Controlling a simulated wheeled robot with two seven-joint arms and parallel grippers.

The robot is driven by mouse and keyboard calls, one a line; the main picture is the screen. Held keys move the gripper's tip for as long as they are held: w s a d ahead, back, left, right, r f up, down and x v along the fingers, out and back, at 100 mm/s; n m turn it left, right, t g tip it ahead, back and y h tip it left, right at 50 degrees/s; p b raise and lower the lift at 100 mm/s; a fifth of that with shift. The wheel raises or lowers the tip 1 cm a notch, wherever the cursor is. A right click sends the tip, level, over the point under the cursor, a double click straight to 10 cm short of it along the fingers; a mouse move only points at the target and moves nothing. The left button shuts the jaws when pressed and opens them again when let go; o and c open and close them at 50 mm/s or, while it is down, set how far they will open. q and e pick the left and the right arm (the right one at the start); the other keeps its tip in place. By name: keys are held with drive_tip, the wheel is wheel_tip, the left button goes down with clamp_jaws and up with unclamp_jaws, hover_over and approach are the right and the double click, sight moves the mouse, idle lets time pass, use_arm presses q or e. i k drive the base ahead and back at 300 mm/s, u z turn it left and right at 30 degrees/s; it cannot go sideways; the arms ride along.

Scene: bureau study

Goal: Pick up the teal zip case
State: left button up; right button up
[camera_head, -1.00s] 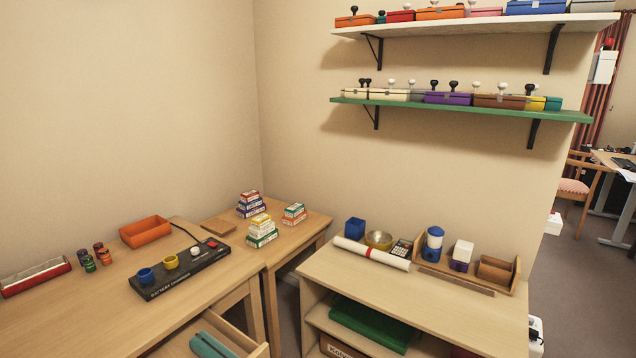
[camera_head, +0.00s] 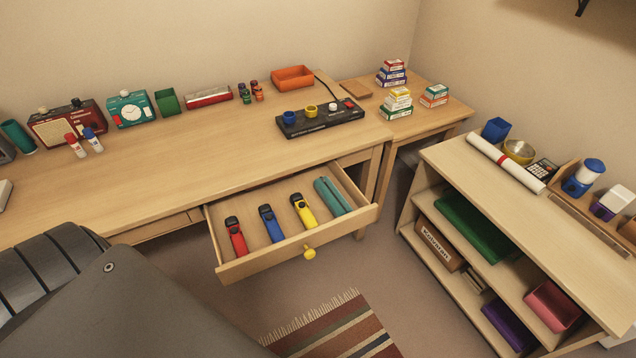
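The teal zip case (camera_head: 331,196) is a long, narrow teal item. It lies in the open desk drawer (camera_head: 240,269), at the drawer's right end. To its left in the drawer lie a yellow stapler-like tool (camera_head: 303,210), a blue one (camera_head: 271,223) and a red one (camera_head: 237,236). The case is in plain sight with nothing on top of it. Neither of my grippers is in view; a grey part of mine fills the lower left.
The drawer has a yellow knob (camera_head: 309,252) and juts out below the desk (camera_head: 190,160). A black battery charger (camera_head: 320,120) sits on the desk above it. A low shelf unit (camera_head: 480,190) stands at right. A striped rug (camera_head: 335,328) lies on the floor.

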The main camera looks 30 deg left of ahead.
sight(333, 198)
drive_tip(key=k, duration=0.45)
drive_tip(key=u, duration=0.9)
drive_tip(key=i, duration=0.5)
